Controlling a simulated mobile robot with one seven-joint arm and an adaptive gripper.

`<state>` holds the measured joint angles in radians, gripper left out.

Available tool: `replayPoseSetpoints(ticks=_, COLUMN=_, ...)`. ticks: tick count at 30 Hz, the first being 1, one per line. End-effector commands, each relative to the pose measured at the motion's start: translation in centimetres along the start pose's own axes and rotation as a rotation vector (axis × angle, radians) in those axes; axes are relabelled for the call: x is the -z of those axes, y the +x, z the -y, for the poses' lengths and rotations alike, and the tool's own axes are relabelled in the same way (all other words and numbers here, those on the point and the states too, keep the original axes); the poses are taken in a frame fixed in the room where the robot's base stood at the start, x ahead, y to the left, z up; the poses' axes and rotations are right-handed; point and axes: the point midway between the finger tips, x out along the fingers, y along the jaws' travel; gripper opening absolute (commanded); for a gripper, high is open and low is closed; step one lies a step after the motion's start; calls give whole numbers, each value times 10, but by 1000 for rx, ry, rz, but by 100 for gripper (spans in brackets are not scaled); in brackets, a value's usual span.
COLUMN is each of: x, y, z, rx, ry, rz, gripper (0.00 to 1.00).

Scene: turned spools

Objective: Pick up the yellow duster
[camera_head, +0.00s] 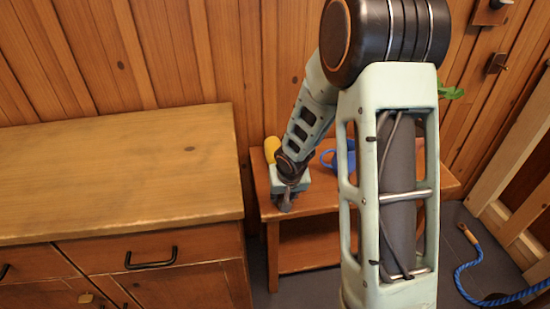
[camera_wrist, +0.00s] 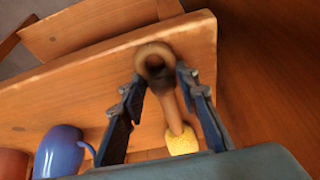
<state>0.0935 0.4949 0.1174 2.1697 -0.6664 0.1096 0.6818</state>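The yellow duster (camera_head: 271,148) shows in the head view as a yellow end on the small wooden bench, partly hidden behind my wrist. In the wrist view its yellow part (camera_wrist: 182,141) lies near my gripper's base. A brown handle runs from it up between the fingers to a round, hollow-looking end. My gripper (camera_wrist: 160,80) is open, one finger on each side of the handle, with gaps visible. Whether the fingers are down at the handle's height I cannot tell. In the head view my gripper (camera_head: 286,200) is over the bench's left part, its fingers hard to make out.
A blue mug (camera_head: 346,158) stands on the bench (camera_head: 317,208) to the right; it also shows in the wrist view (camera_wrist: 60,150), beside a reddish-brown object (camera_wrist: 12,164). A wooden cabinet (camera_head: 120,165) stands close at left. The plank wall is behind. A blue rope (camera_head: 466,275) lies right.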

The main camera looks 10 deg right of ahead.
Motion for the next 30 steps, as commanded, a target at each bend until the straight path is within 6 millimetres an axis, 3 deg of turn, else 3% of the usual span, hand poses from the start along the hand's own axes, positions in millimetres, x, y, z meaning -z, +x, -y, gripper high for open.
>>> replayPoseSetpoints(ticks=4, x=0, y=0, z=0, rx=0, ry=0, rz=0, gripper=4)
replayPoseSetpoints(ticks=17, x=6, y=-12, z=0, rx=0, ry=2, rz=-3, gripper=4)
replayPoseSetpoints(ticks=23, x=12, y=-43, z=0, rx=0, ry=1, rz=-3, gripper=4)
replayPoseSetpoints(ticks=30, x=-8, y=-111, z=-2, rx=-2, ry=3, rz=-4, gripper=4)
